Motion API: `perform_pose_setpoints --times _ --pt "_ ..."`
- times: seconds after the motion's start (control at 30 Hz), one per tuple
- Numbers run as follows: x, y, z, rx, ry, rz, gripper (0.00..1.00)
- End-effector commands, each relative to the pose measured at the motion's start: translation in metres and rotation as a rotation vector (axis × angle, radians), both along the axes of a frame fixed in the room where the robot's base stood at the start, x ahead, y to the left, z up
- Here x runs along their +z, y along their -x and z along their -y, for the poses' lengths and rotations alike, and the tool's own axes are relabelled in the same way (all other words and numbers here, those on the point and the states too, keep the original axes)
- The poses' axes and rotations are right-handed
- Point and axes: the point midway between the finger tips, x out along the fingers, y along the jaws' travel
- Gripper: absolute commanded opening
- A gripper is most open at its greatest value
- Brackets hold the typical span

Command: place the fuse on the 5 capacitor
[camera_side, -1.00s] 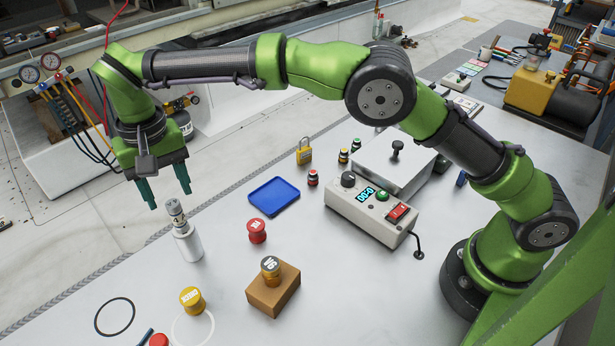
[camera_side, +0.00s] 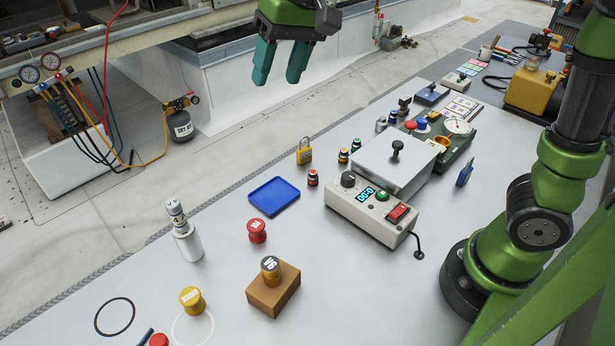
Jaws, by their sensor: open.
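A small grey cylinder with a pale marked label (camera_side: 176,214) stands on top of a silver-white upright cylinder (camera_side: 189,244) at the left of the bench. It leans slightly. I cannot read its marking or tell for sure which of the two is the fuse or the capacitor. A brass-coloured capped piece (camera_side: 270,268) with a dark top marking sits on a brown block (camera_side: 274,291); I cannot read a 5 on it. My gripper (camera_side: 276,82) is open and empty, high at the top of the view, apart from everything. Its two teal fingers point down.
A blue tray (camera_side: 274,208), red knob (camera_side: 257,232), yellow knob (camera_side: 192,300) and padlock (camera_side: 304,152) lie on the bench. Small banded cylinders (camera_side: 313,179) stand near the grey control box (camera_side: 370,212). A gauge unit (camera_side: 445,143) stands behind.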

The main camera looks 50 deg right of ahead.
Motion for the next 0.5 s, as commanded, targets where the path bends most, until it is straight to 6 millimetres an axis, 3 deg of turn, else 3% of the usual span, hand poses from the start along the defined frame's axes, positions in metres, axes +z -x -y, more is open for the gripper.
perform_pose_setpoints --times 0.03,0.2,0.33,0.5 --pt "0.002 0.02 0.019 -0.016 -0.015 0.038 0.52" --pt "-0.013 0.08 0.063 -0.063 -0.049 0.161 0.52" --pt "-0.036 0.119 0.085 -0.103 -0.057 0.249 0.52" --pt "-0.063 0.148 0.099 -0.144 -0.055 0.322 0.52"
